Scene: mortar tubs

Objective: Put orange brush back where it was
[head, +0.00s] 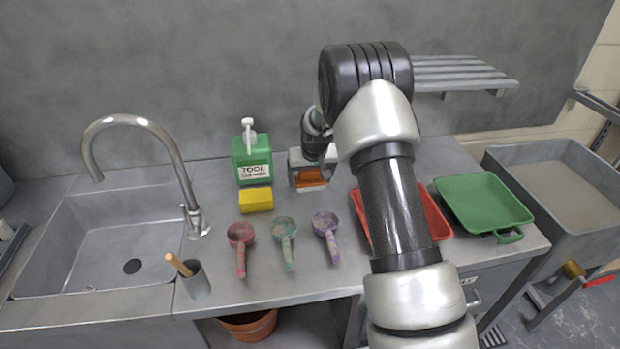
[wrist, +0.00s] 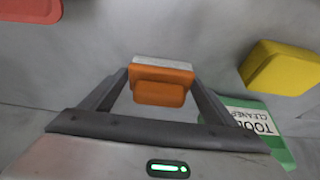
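The orange brush (head: 311,177) has an orange body and a pale strip of bristles. It is between the fingertips of my gripper (head: 309,179), at the back of the counter right of the green bottle. In the wrist view the orange brush (wrist: 159,93) fills the gap between the fingertips of my gripper (wrist: 161,80), which appear to press on its two sides. I cannot tell whether its bristles touch the counter. My gripper hides part of it in the head view.
A green tool cleaner bottle (head: 252,158) and a yellow sponge (head: 256,200) stand left of the brush. Three scoops (head: 284,230) lie in front. A red tray (head: 436,213) and a green tray (head: 484,203) are at right. The sink (head: 100,240) is at left.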

